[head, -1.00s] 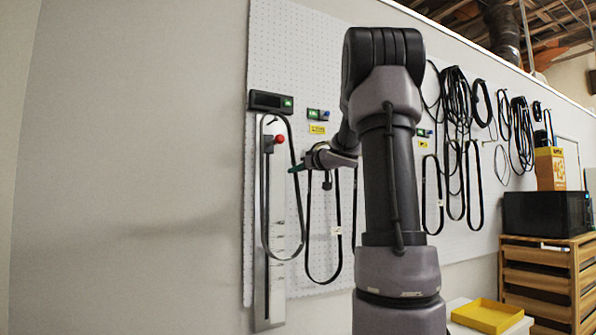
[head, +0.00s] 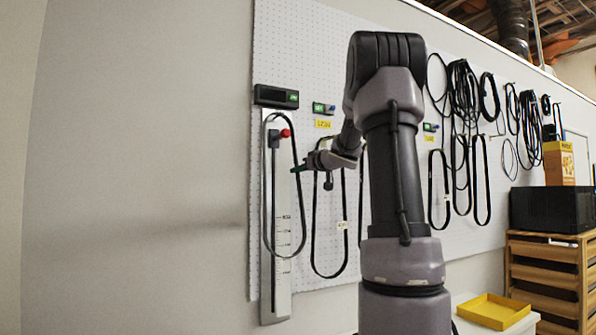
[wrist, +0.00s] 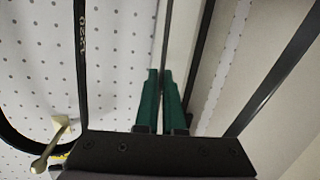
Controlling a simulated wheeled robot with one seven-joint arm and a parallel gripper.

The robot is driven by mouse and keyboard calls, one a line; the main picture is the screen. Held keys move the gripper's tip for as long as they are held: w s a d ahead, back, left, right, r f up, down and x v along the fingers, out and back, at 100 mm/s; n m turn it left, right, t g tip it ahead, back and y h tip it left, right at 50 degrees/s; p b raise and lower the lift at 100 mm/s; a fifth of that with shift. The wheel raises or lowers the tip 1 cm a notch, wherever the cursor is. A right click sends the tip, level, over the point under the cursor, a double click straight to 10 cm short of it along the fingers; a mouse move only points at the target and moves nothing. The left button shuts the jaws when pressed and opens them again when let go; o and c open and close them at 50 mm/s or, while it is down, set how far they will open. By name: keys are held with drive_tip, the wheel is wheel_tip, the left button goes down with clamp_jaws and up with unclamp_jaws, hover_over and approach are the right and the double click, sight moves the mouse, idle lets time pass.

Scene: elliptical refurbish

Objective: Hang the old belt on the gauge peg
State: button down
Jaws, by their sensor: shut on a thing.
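The gauge (head: 283,285) is a tall pale scale strip with a dark display at its top and a red knob (head: 285,133) near its upper end. A long black belt loop, the old belt (head: 304,222), hangs in front of it; in the head view its outline surrounds the knob. I cannot tell whether it rests on the peg. My gripper (head: 297,169) is at the loop's right strand. In the wrist view the green fingertips (wrist: 161,78) are nearly together, with a thin dark strand running up from them. The exact grip is hard to see.
Another black belt (head: 345,250) hangs just right, under a yellow label (head: 323,124); a belt marked 1220 (wrist: 81,60) shows in the wrist view. More belts hang along the pegboard. A yellow tray (head: 494,311) and wooden drawers (head: 541,277) stand lower right. Plain wall lies left.

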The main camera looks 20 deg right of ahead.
drive_tip(key=shift+d+f, duration=0.15)
drive_tip(key=shift+f, duration=0.15)
